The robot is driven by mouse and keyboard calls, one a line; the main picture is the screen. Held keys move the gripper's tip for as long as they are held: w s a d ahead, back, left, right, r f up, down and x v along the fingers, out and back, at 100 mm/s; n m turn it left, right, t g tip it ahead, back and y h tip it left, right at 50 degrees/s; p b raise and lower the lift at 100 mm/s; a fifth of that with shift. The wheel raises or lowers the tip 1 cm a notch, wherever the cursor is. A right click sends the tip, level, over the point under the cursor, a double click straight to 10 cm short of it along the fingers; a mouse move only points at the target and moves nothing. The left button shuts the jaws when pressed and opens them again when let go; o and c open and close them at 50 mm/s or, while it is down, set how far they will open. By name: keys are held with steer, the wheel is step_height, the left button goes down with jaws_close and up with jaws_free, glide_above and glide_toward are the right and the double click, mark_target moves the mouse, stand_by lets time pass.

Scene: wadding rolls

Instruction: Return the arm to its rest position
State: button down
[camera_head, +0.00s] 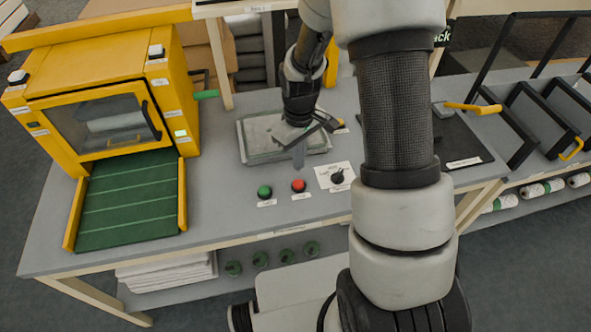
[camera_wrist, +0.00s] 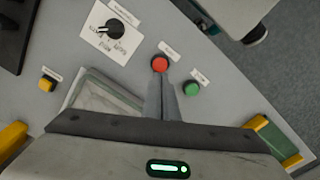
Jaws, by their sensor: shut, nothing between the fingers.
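My arm reaches forward over the grey workbench (camera_head: 225,205) and bends down at the wrist. My gripper (camera_head: 299,163) points down over the front edge of a shallow grey tray (camera_head: 246,152). In the wrist view, the closed fingers (camera_wrist: 164,90) meet with nothing between them. Their tips appear close to a red button (camera_wrist: 159,64); I cannot tell whether they touch it. In the head view, the red button (camera_head: 298,185) shows just below the fingertips. The arm's forearm hides part of the bench on the right.
A green button (camera_head: 265,191) and a black dial (camera_head: 337,177) flank the red one. A yellow machine (camera_head: 120,85) with a green ramp (camera_head: 128,203) stands at left. A black panel (camera_head: 455,140) with a yellow-handled lever (camera_head: 472,107) and dark racks are at right.

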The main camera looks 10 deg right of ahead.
step_height(320, 180, up, 10)
steer(key=s+m+t, duration=0.1)
steer(key=s+r+m+t+p, duration=0.1)
steer(key=s+r+m+t, duration=0.3)
steer(key=s+r, duration=1.3)
step_height(320, 180, up, 4)
steer(key=shift+s+f+m+t+p, duration=0.1)
steer(key=shift+s+m+t+p, duration=0.15)
steer(key=shift+m+p, duration=0.2)
